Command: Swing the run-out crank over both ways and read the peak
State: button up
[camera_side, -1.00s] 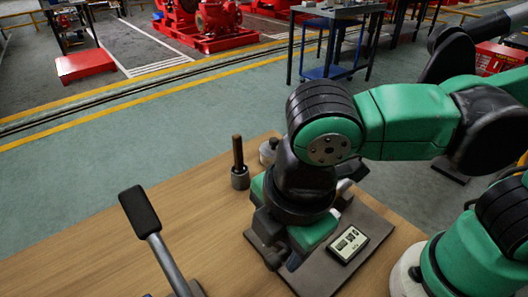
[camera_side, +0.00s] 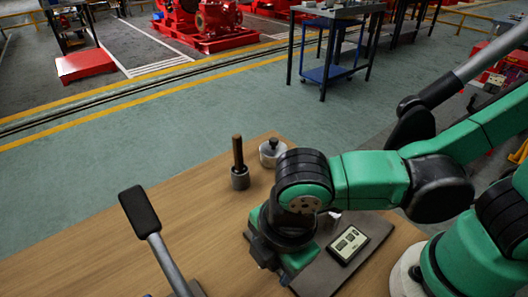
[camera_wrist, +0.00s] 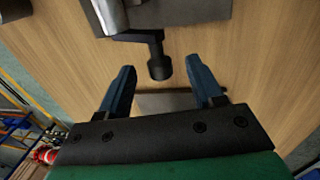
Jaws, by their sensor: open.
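In the wrist view, the crank shows as a dark arm with a black knob (camera_wrist: 158,66) at its end, below a metal part (camera_wrist: 112,16) at the top edge. My gripper (camera_wrist: 164,68) is open, with its two blue-grey fingers apart on either side of the knob in the picture. I cannot tell whether the knob lies at finger depth; no contact shows. In the side view, a small digital readout (camera_side: 348,245) sits on a dark grey base plate (camera_side: 372,237). Its digits are too small to read. My arm hides the crank there.
A black-handled lever (camera_side: 141,212) rises at the front left. The table between lever and arm is clear.

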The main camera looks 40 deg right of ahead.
grip_shut()
jog(key=shift+s+f+t, duration=0.4)
jog(key=shift+f+t, duration=0.05)
jog(key=shift+t, duration=0.55)
jog(key=shift+s+f+t, duration=0.15)
jog(key=shift+f+t, duration=0.3)
jog(key=shift+t, duration=0.75)
grip_release()
jog(key=shift+s+r, duration=0.1)
jog(key=shift+v, duration=1.3)
notch_tip(320, 180, up, 7)
